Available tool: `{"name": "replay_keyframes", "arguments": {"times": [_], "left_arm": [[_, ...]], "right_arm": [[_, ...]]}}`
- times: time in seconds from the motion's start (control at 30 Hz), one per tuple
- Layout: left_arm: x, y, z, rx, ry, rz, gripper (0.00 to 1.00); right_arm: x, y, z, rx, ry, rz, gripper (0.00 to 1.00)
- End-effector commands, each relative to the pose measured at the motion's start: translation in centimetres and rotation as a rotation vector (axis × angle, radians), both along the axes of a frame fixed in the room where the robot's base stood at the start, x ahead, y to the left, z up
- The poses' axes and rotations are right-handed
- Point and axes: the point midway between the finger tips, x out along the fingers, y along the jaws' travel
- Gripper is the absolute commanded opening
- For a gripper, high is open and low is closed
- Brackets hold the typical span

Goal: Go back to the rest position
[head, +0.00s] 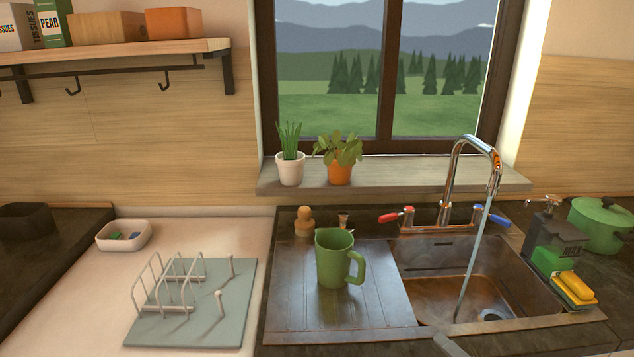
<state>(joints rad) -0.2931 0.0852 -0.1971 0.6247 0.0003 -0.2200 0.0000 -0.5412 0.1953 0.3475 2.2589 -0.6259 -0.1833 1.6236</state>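My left gripper is not in view. At the bottom edge below the sink, a light grey bar (449,346) and a grey rounded piece (490,342) poke into the picture. I cannot tell whether they belong to my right gripper. A green jug (331,262) stands upright on the drainboard (290,305), with its handle to the right and no gripper on it. Water runs from the chrome tap (455,160) into the sink basin (425,285).
A dish rack (185,285) stands empty on a grey mat at left, near a white dish (124,235). A soap dispenser (556,240), a yellow sponge (574,288) and a green pot (601,225) stand right of the sink. Potted plants (339,160) line the sill.

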Motion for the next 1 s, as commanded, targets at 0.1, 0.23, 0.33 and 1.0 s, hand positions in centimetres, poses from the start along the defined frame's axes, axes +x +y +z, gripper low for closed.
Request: {"name": "replay_keyframes", "arguments": {"times": [0.1,0.23,0.33,1.0], "left_arm": [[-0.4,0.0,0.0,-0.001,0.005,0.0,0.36],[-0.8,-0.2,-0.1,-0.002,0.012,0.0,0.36],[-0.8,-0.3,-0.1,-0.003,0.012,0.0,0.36],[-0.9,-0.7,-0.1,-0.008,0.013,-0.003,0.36]], "right_arm": [[0.1,0.1,-1.1,-0.146,0.031,-0.027,0.92],[-0.2,0.2,-2.6,-0.358,0.095,-0.04,0.92],[-1.3,0.4,-4.3,-0.583,0.193,-0.016,0.92],[-12.9,4.2,-10.3,-1.174,0.649,0.671,0.92]]}}
